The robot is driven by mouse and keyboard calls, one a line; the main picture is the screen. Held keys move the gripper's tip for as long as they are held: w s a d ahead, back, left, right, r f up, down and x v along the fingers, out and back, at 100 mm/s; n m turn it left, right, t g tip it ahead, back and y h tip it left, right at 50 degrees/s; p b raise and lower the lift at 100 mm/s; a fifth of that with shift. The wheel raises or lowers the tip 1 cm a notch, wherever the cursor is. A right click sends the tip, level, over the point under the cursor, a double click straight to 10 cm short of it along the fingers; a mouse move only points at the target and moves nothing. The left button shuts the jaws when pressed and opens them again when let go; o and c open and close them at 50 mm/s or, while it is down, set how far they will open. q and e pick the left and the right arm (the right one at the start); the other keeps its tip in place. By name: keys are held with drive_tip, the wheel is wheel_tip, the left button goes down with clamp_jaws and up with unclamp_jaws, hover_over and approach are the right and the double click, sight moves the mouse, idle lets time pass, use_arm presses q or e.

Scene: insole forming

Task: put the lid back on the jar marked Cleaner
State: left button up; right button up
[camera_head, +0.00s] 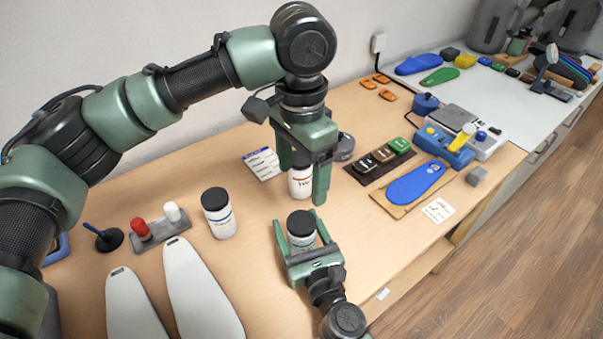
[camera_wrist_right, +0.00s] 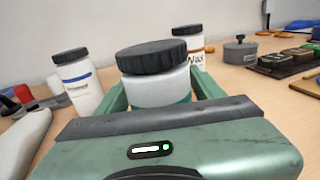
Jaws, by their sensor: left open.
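My right gripper (camera_head: 302,232) has its fingers on both sides of a white jar (camera_head: 301,241) with a black lid (camera_head: 300,221). In the right wrist view this jar (camera_wrist_right: 160,88) and its lid (camera_wrist_right: 157,57) fill the middle; a teal label edge shows, its words hidden. My left gripper (camera_head: 304,178) is open, in front of a second white jar (camera_head: 299,186) in the head view; the right wrist view shows that jar (camera_wrist_right: 194,54) with a black lid and orange-edged label. A third lidded jar (camera_head: 219,218) has a blue-striped label. I cannot read "Cleaner" on any jar.
White insole-shaped pieces (camera_head: 201,294) lie at the front left, near a stand with red and white knobs (camera_head: 157,229). A grey lidded pot (camera_wrist_right: 240,50), dark tray of blocks (camera_head: 379,167) and blue insole (camera_head: 416,183) lie right.

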sight(306, 247)
drive_tip(key=shift+o, duration=0.3)
drive_tip(key=shift+s+f, duration=0.1)
drive_tip(key=shift+s, duration=0.15)
drive_tip(key=b+v, duration=0.2)
drive_tip(key=v, duration=0.4)
drive_tip(key=shift+s+d, duration=0.15)
drive_tip(key=shift+s, duration=0.05)
drive_tip(key=shift+s+d, duration=0.15)
drive_tip(key=shift+s, duration=0.25)
drive_tip(key=shift+s, duration=0.1)
